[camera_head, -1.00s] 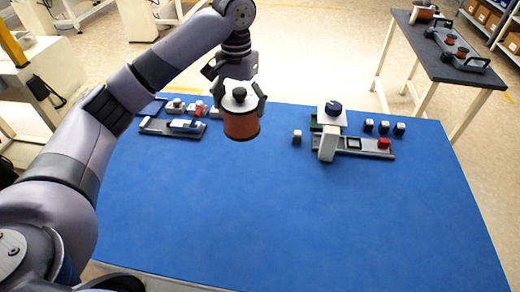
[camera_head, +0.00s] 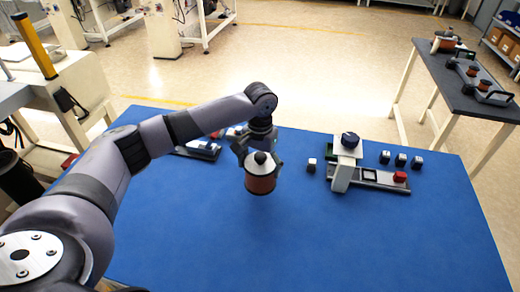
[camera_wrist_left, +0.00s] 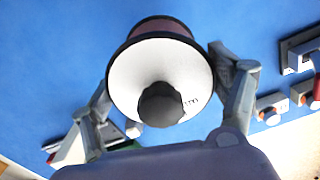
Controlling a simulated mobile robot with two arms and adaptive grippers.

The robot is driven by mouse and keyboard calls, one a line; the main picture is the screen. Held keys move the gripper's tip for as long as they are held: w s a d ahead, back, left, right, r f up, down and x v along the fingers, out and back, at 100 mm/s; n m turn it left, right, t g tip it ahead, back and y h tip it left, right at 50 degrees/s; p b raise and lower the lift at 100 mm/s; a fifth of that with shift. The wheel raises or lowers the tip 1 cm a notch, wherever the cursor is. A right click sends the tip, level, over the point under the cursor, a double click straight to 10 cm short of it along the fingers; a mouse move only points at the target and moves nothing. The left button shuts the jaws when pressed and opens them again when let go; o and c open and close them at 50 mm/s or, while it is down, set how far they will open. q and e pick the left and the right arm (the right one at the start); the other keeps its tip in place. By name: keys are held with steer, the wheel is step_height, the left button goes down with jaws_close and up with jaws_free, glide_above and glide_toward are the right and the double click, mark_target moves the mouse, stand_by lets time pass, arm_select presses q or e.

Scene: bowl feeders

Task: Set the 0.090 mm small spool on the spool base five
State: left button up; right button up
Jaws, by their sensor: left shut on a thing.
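A copper-coloured spool (camera_head: 261,183) with a white top, dark rims and a black knob hangs upright above the blue table (camera_head: 330,250). My left gripper (camera_head: 260,160) is shut on it, with a finger at either side of the top. In the left wrist view the spool (camera_wrist_left: 160,75) sits between both fingers; small print on its white top is too small to read. I cannot make out which place is spool base five. My right gripper is not in view.
A device with a white plate and dark knob (camera_head: 349,140) stands right of centre, beside a grey strip with a red block (camera_head: 400,177). Several small dark blocks (camera_head: 401,159) lie behind. A dark side table (camera_head: 440,62) holds spools on trays. The table's front is clear.

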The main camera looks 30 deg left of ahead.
arm_select(q)
steer(key=shift+w+f, duration=0.15)
steer(key=shift+f, duration=2.55)
steer(key=o, duration=1.9)
steer(key=shift+s+f, duration=0.15)
steer(key=shift+s, duration=0.05)
